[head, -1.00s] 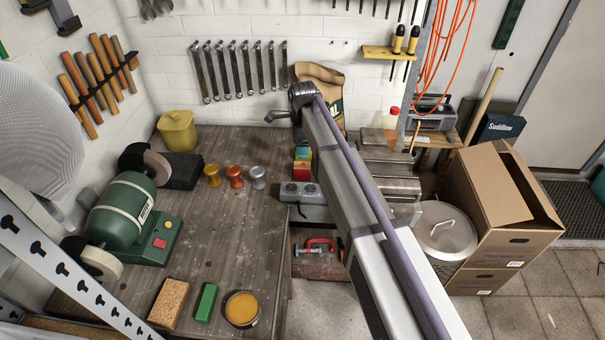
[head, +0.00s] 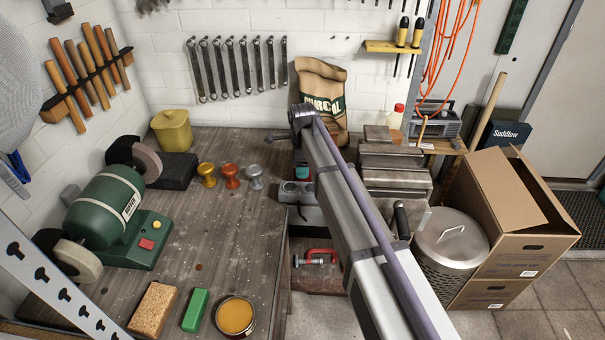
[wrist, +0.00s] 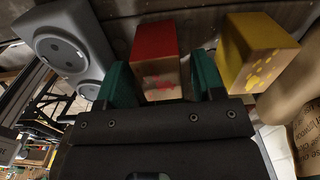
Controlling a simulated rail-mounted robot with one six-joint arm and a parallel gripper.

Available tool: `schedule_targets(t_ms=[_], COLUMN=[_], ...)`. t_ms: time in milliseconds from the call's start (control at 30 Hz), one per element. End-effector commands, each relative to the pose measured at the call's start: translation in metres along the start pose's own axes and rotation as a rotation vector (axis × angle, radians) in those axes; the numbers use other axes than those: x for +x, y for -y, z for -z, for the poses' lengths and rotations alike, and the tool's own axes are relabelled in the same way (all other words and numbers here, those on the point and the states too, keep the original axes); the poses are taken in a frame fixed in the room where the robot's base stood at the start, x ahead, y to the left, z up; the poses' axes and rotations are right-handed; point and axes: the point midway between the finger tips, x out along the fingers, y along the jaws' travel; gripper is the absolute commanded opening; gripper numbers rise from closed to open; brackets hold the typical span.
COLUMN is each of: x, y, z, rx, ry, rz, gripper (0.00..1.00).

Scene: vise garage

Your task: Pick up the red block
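The red block (wrist: 157,48) shows in the wrist view, with its red top and a wood-coloured face bearing a reddish mark. My gripper (wrist: 161,72) is open, with one teal finger on each side of the red block. Narrow gaps seem to show between block and fingers; I cannot tell any contact. A yellow block (wrist: 250,50) stands just right of the right finger. In the head view my arm hides most of the blocks' place, and I cannot make out the red block there.
A grey double socket box (head: 297,192) is close to my gripper; it also shows in the wrist view (wrist: 66,45). A paper sack (head: 320,95) stands behind. Small coloured knobs (head: 230,175) and a green grinder (head: 108,205) are to the left on the workbench (head: 235,230).

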Motion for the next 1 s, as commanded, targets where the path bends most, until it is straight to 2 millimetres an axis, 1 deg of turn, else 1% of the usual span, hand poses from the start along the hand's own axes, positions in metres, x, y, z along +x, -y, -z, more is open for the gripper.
schedule_targets(t_ms=[33,67,400,467,667,767,867,1000], x=[0.000,0.000,0.000,0.000,-0.001,-0.008,-0.025,-0.060], y=[0.000,0.000,0.000,0.000,0.000,0.000,0.000,0.000], z=[0.000,0.000,0.000,0.000,0.000,0.000,0.000,0.000], rx=[0.000,0.000,0.000,0.000,0.000,0.000,0.000,0.000], ry=[0.000,0.000,0.000,0.000,0.000,0.000,0.000,0.000], rz=[0.000,0.000,0.000,0.000,0.000,0.000,0.000,0.000], gripper=[0.57,0.54,0.21,0.16,0.16,0.16,0.16,0.16])
